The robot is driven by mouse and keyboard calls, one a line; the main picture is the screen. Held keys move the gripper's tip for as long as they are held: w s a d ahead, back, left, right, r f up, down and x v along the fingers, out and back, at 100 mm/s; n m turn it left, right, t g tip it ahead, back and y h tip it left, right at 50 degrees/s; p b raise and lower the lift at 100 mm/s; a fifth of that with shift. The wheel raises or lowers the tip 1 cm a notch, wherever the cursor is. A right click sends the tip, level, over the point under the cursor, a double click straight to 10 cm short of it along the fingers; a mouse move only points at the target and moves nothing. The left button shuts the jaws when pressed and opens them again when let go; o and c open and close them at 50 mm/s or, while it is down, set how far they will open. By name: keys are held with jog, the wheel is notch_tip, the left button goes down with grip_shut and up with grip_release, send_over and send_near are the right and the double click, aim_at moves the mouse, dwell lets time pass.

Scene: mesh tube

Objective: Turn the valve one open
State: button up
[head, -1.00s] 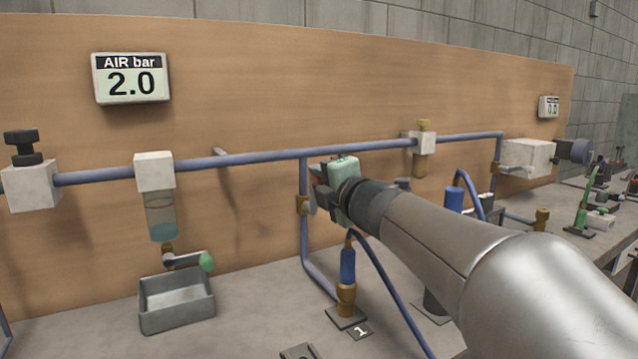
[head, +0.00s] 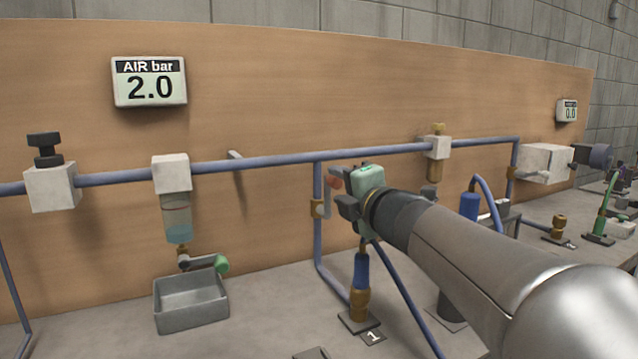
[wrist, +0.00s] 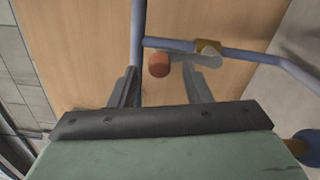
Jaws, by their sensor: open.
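Valve one has a brass body (head: 317,208) on the vertical blue branch pipe, above the plate marked 1. Its grey lever (wrist: 195,59) lies roughly along this pipe, with the orange-red knob (head: 336,179) at the upper end. The knob also shows in the wrist view (wrist: 159,65), between the two finger lines and beyond the tips. The brass body shows there too (wrist: 207,47). My gripper (head: 345,191) is open, close to the right of the knob in the head view. I cannot tell whether a finger touches the lever.
The main blue pipe (head: 270,161) runs along the wooden board (head: 380,80) just behind my gripper. The AIR bar display (head: 149,81) reads 2.0. A filter bowl (head: 176,218) hangs above a grey tray (head: 191,303) at left. A blue hose (head: 405,296) passes below my arm.

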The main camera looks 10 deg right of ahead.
jog(key=v, duration=0.5)
jog(key=shift+p, duration=0.3)
jog(key=s+d+f+m+g+h+p, duration=0.35)
jog(key=d+m+g+h+p, duration=0.25)
jog(key=d+m+h+p, duration=0.75)
jog(key=s+a+f+m+g+y+p, duration=0.3)
jog(key=s+a+f+m+g, duration=0.2)
jog(key=s, duration=0.5)
jog(key=s+a+f+m+g+y+p, duration=0.2)
jog(key=s+a+f+m+g+y, duration=0.2)
jog(key=s+a+f, duration=0.3)
jog(key=s+m+g, duration=0.1)
jog(key=s, duration=0.3)
jog(key=shift+s+g+p, duration=0.3)
jog(key=shift+p, duration=0.1)
